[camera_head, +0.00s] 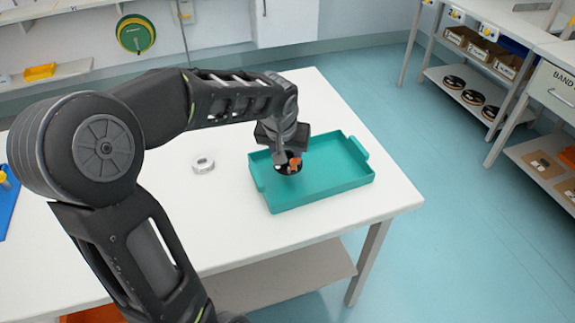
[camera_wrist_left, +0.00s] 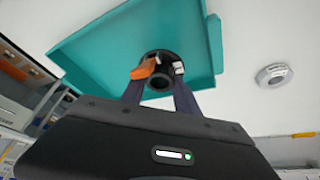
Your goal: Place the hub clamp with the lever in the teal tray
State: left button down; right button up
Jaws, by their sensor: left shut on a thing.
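The teal tray (camera_head: 330,187) lies on the white table in the head view, and it fills the upper part of the left wrist view (camera_wrist_left: 100,60). My left gripper (camera_head: 287,160) is over the left part of the tray. It is shut on the hub clamp (camera_head: 289,167), a dark ring with an orange lever. In the left wrist view the clamp (camera_wrist_left: 158,83) sits between the fingertips, its orange lever at the left. Whether the clamp touches the tray floor cannot be told. My right gripper is not in view.
A silver-grey ring (camera_head: 203,165) lies on the white table (camera_head: 225,225), left of the tray. A blue mat (camera_head: 8,205) is at the far left edge. Shelves with boxes (camera_head: 483,50) stand at the back right. The table is clear in front of the tray.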

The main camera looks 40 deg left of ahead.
pick_arm(q)
jog(key=shift+f, duration=2)
jog(key=shift+f, duration=0.1)
jog(key=shift+f+b, duration=0.15)
jog(key=shift+b, duration=0.2)
jog(key=c, duration=0.9)
grip_release()
jog(key=shift+r, duration=0.2)
jog(key=shift+r+p, duration=0.15)
jog(key=shift+p, duration=0.25)
jog(key=v, duration=1.1)
jog(key=shift+s+r, duration=0.2)
jog(key=shift+r, duration=0.15)
jog(key=shift+d, duration=0.1)
